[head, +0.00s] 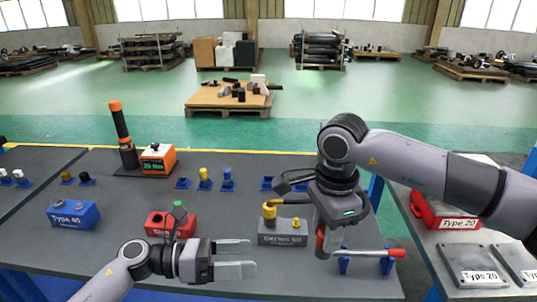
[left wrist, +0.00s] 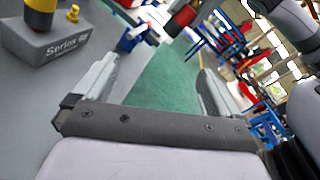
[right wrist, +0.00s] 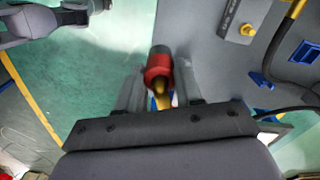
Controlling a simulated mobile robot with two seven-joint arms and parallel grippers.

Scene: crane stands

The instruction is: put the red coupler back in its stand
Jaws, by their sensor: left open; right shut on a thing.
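My right gripper (head: 331,238) points down over the front right of the grey table and is shut on the red coupler (head: 320,242). The coupler also shows between the fingers in the right wrist view (right wrist: 158,65), with a brassy end toward the palm. It is held above the table. Blue brackets (head: 344,262) stand just right of it, with a red-ended grey rod (head: 394,253) across them. I cannot tell which stand is the coupler's own. My left gripper (head: 246,257) is open and empty, left of the coupler.
A grey Series 60 block (head: 283,238) with yellow parts stands behind and between the grippers. A red block (head: 160,226) and a blue Type 40 block (head: 73,214) stand further left. Small blue holders (head: 183,183) line the back. A side table (head: 455,245) is at right.

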